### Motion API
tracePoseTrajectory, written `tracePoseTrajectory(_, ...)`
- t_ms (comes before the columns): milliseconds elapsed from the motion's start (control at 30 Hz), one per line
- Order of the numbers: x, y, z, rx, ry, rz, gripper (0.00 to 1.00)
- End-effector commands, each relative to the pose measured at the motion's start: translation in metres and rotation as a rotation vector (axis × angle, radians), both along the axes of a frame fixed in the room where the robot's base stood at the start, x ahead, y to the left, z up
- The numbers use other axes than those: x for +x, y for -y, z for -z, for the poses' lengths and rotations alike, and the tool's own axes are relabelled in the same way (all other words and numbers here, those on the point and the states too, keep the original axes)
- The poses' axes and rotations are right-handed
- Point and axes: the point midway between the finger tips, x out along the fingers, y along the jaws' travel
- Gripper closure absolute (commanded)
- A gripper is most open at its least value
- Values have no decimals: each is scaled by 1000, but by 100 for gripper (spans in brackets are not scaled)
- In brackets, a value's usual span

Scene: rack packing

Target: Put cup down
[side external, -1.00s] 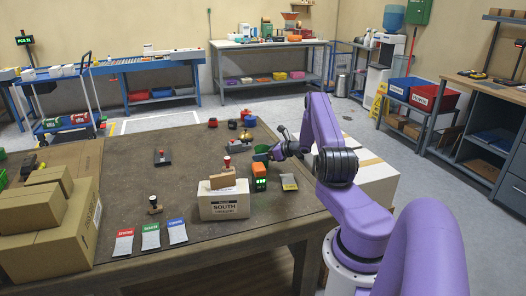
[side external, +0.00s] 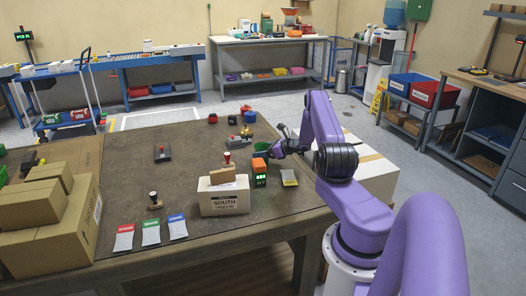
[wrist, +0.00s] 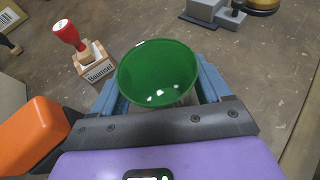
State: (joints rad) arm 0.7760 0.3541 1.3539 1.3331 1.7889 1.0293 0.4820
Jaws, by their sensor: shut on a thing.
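A green cup (wrist: 158,72) sits between the two fingers of my gripper (wrist: 160,92) in the wrist view, its open mouth facing the camera. My gripper is shut on the cup. In the side view the cup (side external: 261,148) is a small green shape at the end of my gripper (side external: 272,152), over the right part of the brown table (side external: 120,185). Whether the cup's bottom touches the table is hidden.
A red-handled stamp (wrist: 68,36) in a wooden holder stands left of the cup. An orange-topped device (side external: 259,167) is in front of it. A SOUTH box (side external: 222,201) stands nearer the front.

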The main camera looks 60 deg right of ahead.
Motion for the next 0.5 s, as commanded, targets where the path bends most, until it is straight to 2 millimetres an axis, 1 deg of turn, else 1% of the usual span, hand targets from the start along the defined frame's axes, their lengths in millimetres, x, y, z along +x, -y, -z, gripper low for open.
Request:
tracePoseTrajectory(167,0,0,3,-1,1,0,53)
tracePoseTrajectory(200,0,0,3,-1,1,0,14)
tracePoseTrajectory(233,0,0,3,-1,1,0,4)
tracePoseTrajectory(267,0,0,3,-1,1,0,0)
tracePoseTrajectory(500,-1,0,3,0,0,1,0)
